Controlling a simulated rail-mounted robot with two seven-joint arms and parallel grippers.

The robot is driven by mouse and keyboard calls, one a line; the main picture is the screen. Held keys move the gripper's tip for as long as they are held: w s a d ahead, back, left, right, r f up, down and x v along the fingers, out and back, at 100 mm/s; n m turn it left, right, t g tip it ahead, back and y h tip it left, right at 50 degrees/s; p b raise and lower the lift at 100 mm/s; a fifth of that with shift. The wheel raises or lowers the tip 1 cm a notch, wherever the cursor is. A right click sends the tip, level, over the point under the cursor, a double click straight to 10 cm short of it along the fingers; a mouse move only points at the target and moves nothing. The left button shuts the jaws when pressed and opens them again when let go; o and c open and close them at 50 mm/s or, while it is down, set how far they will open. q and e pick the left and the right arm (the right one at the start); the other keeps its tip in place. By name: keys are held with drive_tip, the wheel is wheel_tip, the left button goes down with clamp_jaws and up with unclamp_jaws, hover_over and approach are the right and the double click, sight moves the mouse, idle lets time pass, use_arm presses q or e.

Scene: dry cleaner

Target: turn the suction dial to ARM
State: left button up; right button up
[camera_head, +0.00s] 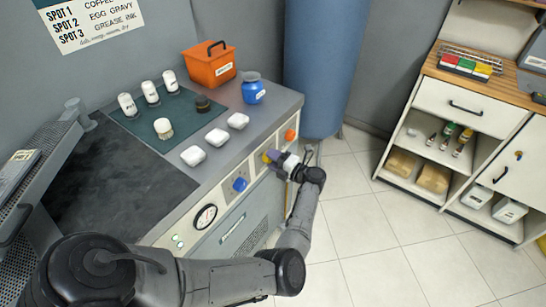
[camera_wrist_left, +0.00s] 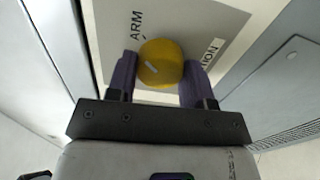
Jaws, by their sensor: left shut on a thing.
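The yellow suction dial (camera_wrist_left: 162,62) sits on a pale panel plate, with a short white mark on its lower-left part. The ARM label (camera_wrist_left: 137,25) and its small tick are just above and left of the dial in the left wrist view. Another label (camera_wrist_left: 211,54) at right is partly hidden by a finger; its end reads "ION". My left gripper (camera_wrist_left: 160,78) is shut on the dial, one purple finger on each side. In the head view, the left gripper (camera_head: 275,158) is at the machine's front panel and mostly covers the dial (camera_head: 265,158). My right gripper is not in view.
A blue dial (camera_head: 240,185) and a round gauge (camera_head: 205,217) are left of my gripper on the panel; an orange knob (camera_head: 290,134) is to its right. White dishes, bottles and an orange box (camera_head: 209,68) stand on top. The tiled floor (camera_head: 370,220) is clear.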

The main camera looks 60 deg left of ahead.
use_arm(q)
drive_tip(key=shift+m, duration=0.4)
drive_tip(key=o, duration=0.9)
drive_tip(key=shift+v, duration=6.95)
drive_tip(key=shift+s, duration=0.1)
